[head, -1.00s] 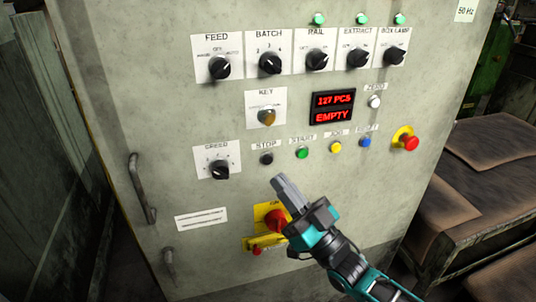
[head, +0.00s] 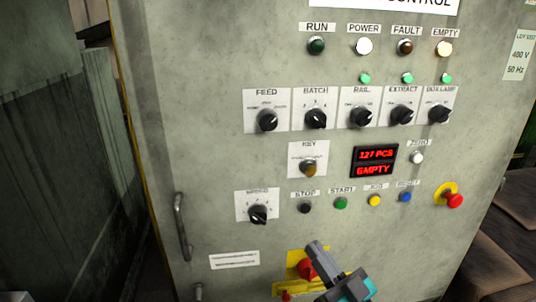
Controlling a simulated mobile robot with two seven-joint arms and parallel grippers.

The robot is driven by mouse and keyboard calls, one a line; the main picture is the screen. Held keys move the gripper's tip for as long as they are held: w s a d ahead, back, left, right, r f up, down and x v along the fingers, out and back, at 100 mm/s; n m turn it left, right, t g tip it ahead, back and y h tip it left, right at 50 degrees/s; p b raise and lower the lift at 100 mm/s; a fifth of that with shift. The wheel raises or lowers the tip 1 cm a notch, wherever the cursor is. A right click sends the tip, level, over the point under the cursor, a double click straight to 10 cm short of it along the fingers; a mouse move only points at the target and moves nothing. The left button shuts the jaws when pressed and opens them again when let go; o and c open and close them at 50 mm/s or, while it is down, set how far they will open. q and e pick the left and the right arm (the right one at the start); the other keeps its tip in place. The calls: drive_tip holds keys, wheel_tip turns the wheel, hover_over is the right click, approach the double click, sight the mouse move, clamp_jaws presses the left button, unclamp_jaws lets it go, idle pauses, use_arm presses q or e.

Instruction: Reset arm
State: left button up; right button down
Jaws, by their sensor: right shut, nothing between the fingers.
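My right gripper (head: 318,250) shows at the bottom of the head view, in front of the lower part of the grey control cabinet (head: 220,160). It is shut and empty. It partly covers the red rotary switch (head: 305,270) on its yellow plate; I cannot tell whether it touches the switch. Above it are the black STOP button (head: 305,208), green START button (head: 341,203), yellow button (head: 375,200) and blue button (head: 405,197). The display (head: 375,161) reads "127 PCS" and "EMPTY" in red. My left gripper is not in view.
A row of black selector knobs (head: 316,119) runs across the cabinet. The POWER lamp (head: 364,46) and EMPTY lamp (head: 443,48) are lit. A red emergency button (head: 454,200) sticks out at right, a door handle (head: 182,227) at left. Brown sheets (head: 510,205) lie at far right.

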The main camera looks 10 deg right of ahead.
use_arm(q)
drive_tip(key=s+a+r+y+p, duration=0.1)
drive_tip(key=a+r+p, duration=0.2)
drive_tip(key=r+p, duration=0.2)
drive_tip(key=p, duration=0.2)
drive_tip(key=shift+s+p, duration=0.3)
drive_tip(key=shift+p, duration=0.05)
use_arm(e)
drive_tip(key=s+d+f+m+g+h, duration=0.3)
drive_tip(key=s+f+g+h, duration=0.6)
drive_tip(key=s+f, duration=0.3)
drive_tip(key=shift+s+d, duration=0.4)
drive_tip(key=shift+s, duration=0.65)
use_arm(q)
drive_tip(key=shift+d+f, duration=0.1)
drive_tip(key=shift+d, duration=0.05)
